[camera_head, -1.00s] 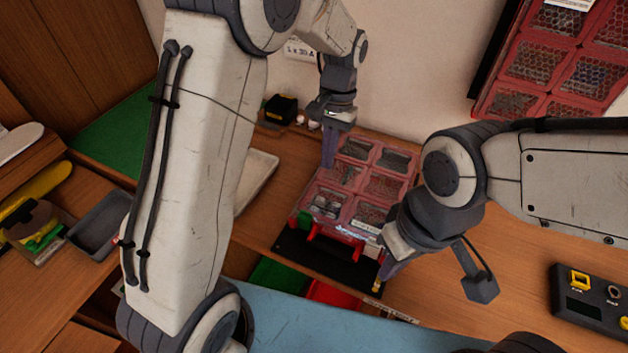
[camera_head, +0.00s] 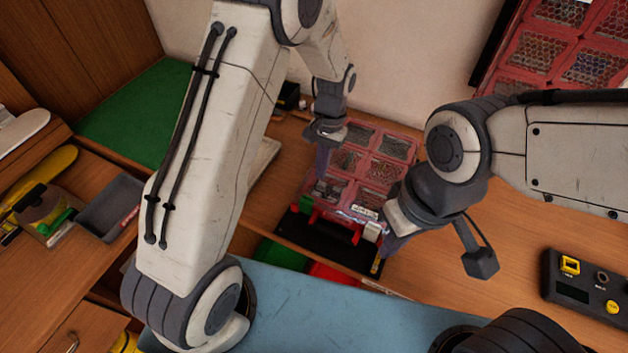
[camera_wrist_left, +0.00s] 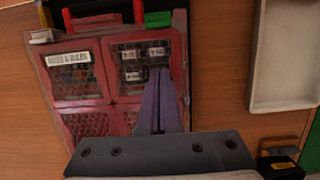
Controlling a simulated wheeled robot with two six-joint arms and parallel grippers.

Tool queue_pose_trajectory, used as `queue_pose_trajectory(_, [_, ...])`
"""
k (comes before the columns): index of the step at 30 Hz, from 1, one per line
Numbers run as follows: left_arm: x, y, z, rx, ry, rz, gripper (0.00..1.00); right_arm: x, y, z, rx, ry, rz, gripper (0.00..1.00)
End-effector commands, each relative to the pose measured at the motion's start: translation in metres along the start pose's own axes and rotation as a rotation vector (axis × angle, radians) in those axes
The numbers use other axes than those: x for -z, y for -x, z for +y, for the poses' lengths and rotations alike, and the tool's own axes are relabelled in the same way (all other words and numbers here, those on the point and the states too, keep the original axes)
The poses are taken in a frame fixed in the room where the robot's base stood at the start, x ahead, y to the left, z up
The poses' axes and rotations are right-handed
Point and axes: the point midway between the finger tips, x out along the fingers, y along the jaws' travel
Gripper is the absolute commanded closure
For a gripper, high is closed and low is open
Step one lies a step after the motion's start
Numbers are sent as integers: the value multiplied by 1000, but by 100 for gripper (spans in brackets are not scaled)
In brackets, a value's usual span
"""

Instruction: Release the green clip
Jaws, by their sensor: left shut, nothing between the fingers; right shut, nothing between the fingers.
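The red organizer case (camera_head: 375,140) lies on the desk with its clear-windowed lid up; it also shows in the left wrist view (camera_wrist_left: 122,122). The green clip (camera_wrist_left: 158,19) is on the case's handle-side edge in the left wrist view, beside a red latch (camera_wrist_left: 138,12). My right gripper (camera_head: 386,262) is shut and empty near the case's front right corner.
A pale tray (camera_wrist_left: 284,98) lies beside the case. A grey bin (camera_head: 111,207) stands at the left, and a dark control box (camera_head: 585,290) with yellow parts at the right. A red rack (camera_head: 545,45) is at the upper right.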

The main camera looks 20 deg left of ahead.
Motion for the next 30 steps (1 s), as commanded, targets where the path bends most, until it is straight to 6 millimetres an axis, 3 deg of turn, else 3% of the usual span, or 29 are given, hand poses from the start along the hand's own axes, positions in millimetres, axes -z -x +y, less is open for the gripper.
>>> queue_pose_trajectory(2, [-2, -15, 0, 0, 0, -6, 100, 0, 8, 0, 0, 0, 0, 100])
queue_pose_trajectory(7, [-26, -20, 0, 0, 1, -3, 100, 1, 20, -2, 0, -1, 0, 100])
queue_pose_trajectory(13, [-38, -25, 0, 0, 0, 0, 100, 1, 25, -2, 0, 0, 0, 100])
queue_pose_trajectory(30, [-31, -24, 8, 4, -15, 30, 100, 1, 21, -2, 0, -1, 0, 100])
